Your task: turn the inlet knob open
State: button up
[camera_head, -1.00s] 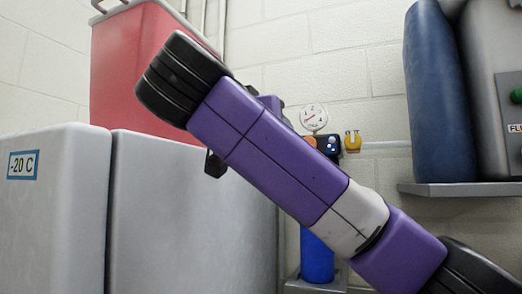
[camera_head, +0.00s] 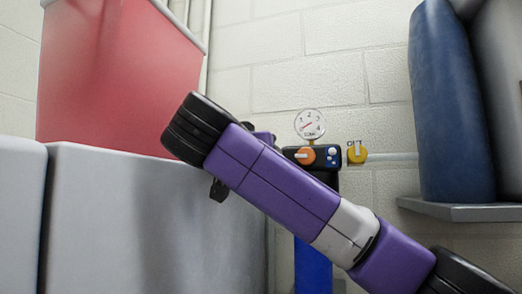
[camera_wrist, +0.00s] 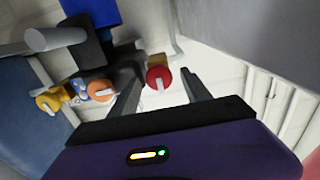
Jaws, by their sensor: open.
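In the wrist view, a red round knob (camera_wrist: 158,79) with a pale pointer bar lies just beyond and between the two fingers of my open gripper (camera_wrist: 161,82). I see no contact, and the remaining gap is hard to judge. This red knob seems to be the inlet knob; I cannot read a label for it. In the head view my purple arm hides it. An orange knob (camera_head: 305,156) sits below a round pressure gauge (camera_head: 310,125), and a yellow outlet knob (camera_head: 357,153) marked OUT is to its right.
A blue cylinder (camera_head: 312,265) stands below the regulator. A grey freezer (camera_head: 140,225) with a red box (camera_head: 115,80) on it fills the left. A shelf (camera_head: 460,211) with a dark blue tank (camera_head: 447,110) is at the right. A pipe (camera_head: 390,157) runs from the yellow knob.

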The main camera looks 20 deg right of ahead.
jog(key=shift+w+d, duration=0.15)
grip_shut()
jog(key=shift+f, duration=0.1)
